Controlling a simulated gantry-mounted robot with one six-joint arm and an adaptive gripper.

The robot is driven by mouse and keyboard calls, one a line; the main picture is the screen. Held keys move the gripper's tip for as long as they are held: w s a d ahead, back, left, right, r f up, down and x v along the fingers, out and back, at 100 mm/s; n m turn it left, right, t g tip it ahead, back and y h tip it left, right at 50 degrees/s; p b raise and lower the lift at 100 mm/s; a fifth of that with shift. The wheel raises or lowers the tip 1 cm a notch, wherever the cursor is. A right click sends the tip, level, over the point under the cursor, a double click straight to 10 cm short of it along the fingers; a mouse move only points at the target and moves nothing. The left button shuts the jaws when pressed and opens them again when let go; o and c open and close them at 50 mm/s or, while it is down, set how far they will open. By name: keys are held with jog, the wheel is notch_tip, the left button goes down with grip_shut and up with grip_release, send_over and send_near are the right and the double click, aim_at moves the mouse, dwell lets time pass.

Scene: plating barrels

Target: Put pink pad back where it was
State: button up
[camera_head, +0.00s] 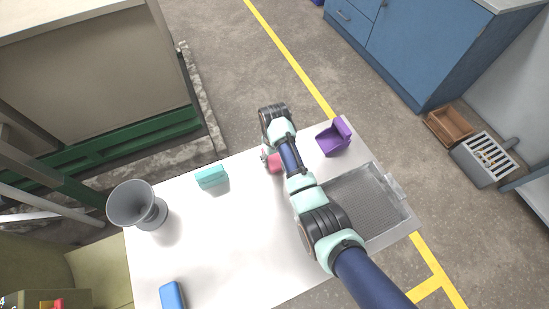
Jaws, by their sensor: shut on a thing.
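The pink pad (274,167) shows in the head view near the far edge of the white table, just left of my forearm. My gripper (266,157) is at the pad and shut on it, with only a small part of the fingers showing. My arm covers part of the pad and most of the gripper. I cannot tell whether the pad touches the table.
A purple scoop-like holder (335,138) stands at the far right corner. A clear mesh-bottomed tray (393,187) lies at the right, partly under my arm. A teal block (212,177), a grey funnel (138,205) and a blue block (172,295) are at the left. The table's middle (230,240) is clear.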

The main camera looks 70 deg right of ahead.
jog(key=o, duration=1.1)
notch_tip(320, 180, up, 12)
jog(key=p, duration=0.4)
jog(key=shift+w+r, duration=0.1)
jog(key=shift+w, duration=0.05)
